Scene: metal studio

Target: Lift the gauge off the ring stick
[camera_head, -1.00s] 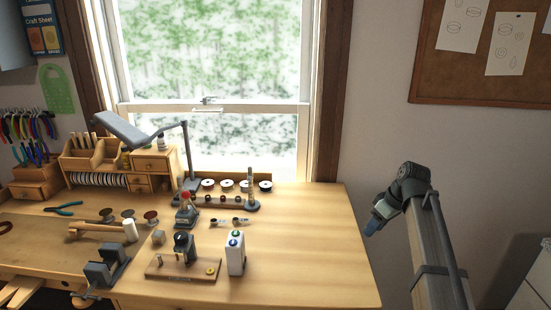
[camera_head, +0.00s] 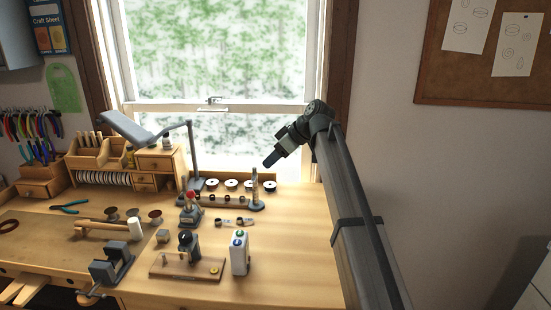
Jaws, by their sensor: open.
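The ring stick (camera_head: 256,183) is a slim upright rod on a round dark base near the back right of the bench. The gauge on it is too small to make out clearly from the rod. My gripper (camera_head: 269,162) comes in from the right and points down and left. In the picture it is just above and right of the stick's top, and how far apart they are in depth I cannot tell. It is open and appears empty.
The lamp (camera_head: 191,155) stands left of the stick. White-topped discs (camera_head: 231,184) line the bench's back. A red-topped tool (camera_head: 190,208), a white box (camera_head: 239,254) and a wooden board (camera_head: 186,267) stand nearer. The bench's right side (camera_head: 295,245) is clear.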

